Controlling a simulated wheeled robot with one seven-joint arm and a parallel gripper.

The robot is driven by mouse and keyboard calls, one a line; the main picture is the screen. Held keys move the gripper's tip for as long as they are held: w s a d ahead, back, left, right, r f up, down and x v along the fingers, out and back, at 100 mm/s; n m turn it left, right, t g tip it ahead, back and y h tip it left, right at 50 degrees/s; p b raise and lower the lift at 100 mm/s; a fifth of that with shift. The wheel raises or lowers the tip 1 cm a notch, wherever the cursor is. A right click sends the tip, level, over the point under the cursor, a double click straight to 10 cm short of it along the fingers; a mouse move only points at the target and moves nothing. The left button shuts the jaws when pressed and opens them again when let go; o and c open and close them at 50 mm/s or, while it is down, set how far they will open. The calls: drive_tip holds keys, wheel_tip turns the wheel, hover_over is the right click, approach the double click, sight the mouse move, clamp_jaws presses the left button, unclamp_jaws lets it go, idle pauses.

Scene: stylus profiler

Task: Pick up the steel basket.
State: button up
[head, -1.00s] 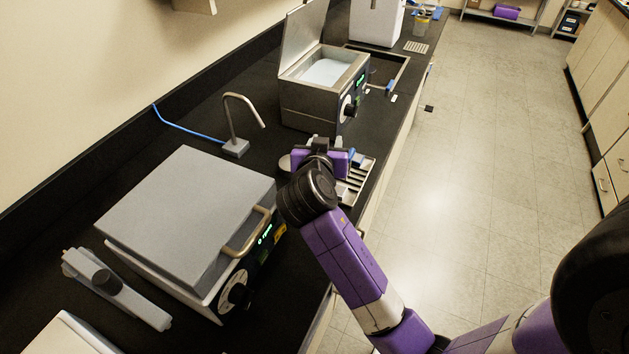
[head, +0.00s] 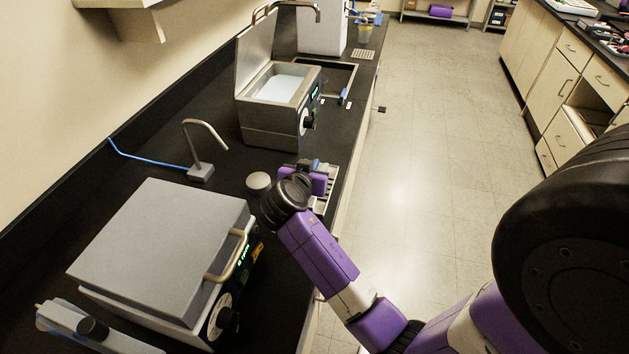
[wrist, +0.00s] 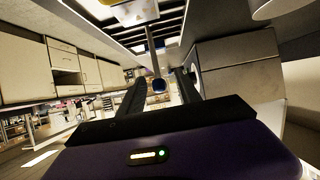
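My gripper (head: 314,172) is low over the bench, beside a slatted metal rack (head: 331,190). In the wrist view, the two dark fingers of my gripper (wrist: 161,76) are apart. A thin metal rod with a blue end, seemingly a handle, shows between them; I cannot tell whether the fingers touch it. The rod runs up toward a dark slatted frame at the top of the wrist view. No steel basket can be clearly made out; my wrist hides part of the rack in the head view.
An open-lidded steel bath (head: 268,125) stands behind the gripper, with a sink (head: 338,75) beyond it. A round grey piece (head: 258,183) lies just left of my wrist. A grey-lidded machine (head: 160,245) and a bent spout (head: 200,172) are further left. The floor at right is clear.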

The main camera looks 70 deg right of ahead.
drive_tip(key=shift+d+f, duration=0.25)
drive_tip(key=shift+d, duration=0.1)
drive_tip(key=shift+c, duration=0.2)
clamp_jaws()
idle(1.0)
